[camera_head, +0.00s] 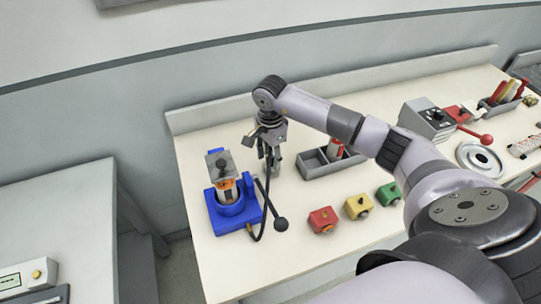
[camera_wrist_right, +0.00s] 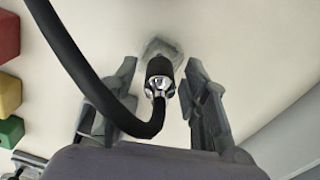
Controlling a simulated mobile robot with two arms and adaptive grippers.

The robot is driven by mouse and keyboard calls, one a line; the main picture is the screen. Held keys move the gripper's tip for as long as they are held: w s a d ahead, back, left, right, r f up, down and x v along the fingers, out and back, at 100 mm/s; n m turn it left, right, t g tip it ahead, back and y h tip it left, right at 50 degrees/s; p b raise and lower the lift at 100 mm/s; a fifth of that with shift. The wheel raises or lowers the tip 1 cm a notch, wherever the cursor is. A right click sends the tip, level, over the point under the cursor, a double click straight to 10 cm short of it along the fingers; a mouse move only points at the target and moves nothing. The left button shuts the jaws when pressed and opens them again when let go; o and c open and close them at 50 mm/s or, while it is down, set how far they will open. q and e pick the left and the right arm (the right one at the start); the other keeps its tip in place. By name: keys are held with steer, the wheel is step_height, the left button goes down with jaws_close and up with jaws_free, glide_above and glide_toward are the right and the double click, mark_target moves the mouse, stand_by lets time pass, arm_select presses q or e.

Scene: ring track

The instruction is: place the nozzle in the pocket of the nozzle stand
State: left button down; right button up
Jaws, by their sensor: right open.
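My right gripper (camera_head: 268,150) is over the back left of the bench, pointing down. In the right wrist view its two fingers (camera_wrist_right: 158,100) are spread, with a gap on each side of the nozzle. The nozzle (camera_wrist_right: 160,70) is a dark cylinder with a silver fitting and a thick black hose. A grey, faceted block (camera_wrist_right: 165,47), apparently the nozzle stand, shows just beyond the nozzle's end. Whether the nozzle sits in the pocket is hidden. In the head view the gripper mostly hides nozzle and stand. My left gripper is not in view.
A blue fixture (camera_head: 232,208) with an orange and grey top and a black ball lever (camera_head: 281,224) stands left of the gripper. The hose (camera_head: 264,220) loops beside it. A grey tray (camera_head: 322,163) and red (camera_head: 323,220), yellow (camera_head: 358,206) and green (camera_head: 388,193) blocks lie right.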

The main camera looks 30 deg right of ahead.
step_height(320, 180, up, 11)
steer(key=b, duration=0.3)
steer(key=shift+r, duration=0.5)
